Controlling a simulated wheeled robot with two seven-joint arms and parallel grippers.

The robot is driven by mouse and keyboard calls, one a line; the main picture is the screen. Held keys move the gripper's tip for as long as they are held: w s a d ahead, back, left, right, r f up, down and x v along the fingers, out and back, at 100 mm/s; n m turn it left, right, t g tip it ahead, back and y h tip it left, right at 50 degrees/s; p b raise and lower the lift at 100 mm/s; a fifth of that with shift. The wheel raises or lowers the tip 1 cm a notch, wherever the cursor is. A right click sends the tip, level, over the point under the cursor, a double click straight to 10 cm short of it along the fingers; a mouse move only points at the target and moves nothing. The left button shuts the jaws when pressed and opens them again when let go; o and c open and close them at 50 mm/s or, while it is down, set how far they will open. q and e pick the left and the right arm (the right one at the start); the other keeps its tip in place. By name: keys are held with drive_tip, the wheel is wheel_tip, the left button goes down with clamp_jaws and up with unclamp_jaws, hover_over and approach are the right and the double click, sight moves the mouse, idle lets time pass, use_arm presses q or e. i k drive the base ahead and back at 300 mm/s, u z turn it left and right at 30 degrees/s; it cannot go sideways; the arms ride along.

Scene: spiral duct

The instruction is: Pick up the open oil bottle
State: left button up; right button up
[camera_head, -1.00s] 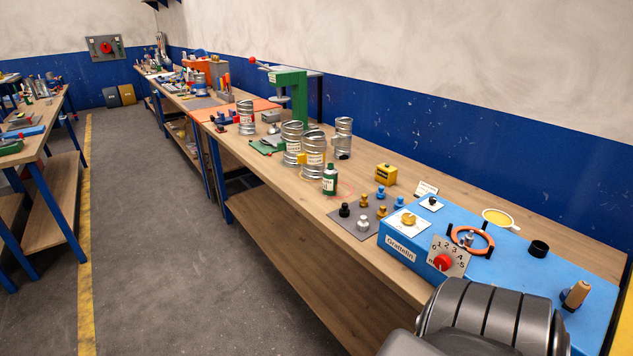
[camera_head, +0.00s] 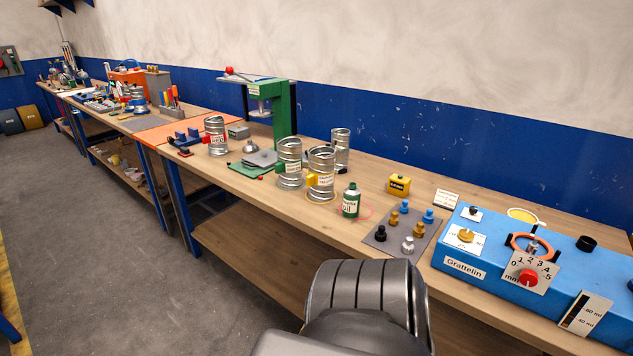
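A small green oil bottle (camera_head: 350,201) with a pale label stands upright on the wooden workbench (camera_head: 265,190). A thin red ring mark lies on the bench around its foot. The bottle is near the front edge, just right of a spiral metal duct piece with a yellow tag (camera_head: 320,174). Whether the bottle's top is open is too small to tell. A dark arm part of mine fills the bottom middle, in front of the bench. Neither of my grippers shows in this view.
More duct pieces (camera_head: 289,163) stand left of the bottle, near a green press (camera_head: 284,115). Right of it are a grey mat with several knobs (camera_head: 410,231), a yellow block (camera_head: 399,185) and the blue Grattelin machine (camera_head: 480,255). Grey floor (camera_head: 90,250) is free at left.

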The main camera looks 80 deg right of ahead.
sight(351, 194)
drive_tip(key=z, duration=0.3)
drive_tip(key=i, duration=0.95)
drive_tip(key=z, duration=1.55)
drive_tip(key=i, duration=0.65)
drive_tip(key=z, duration=0.65)
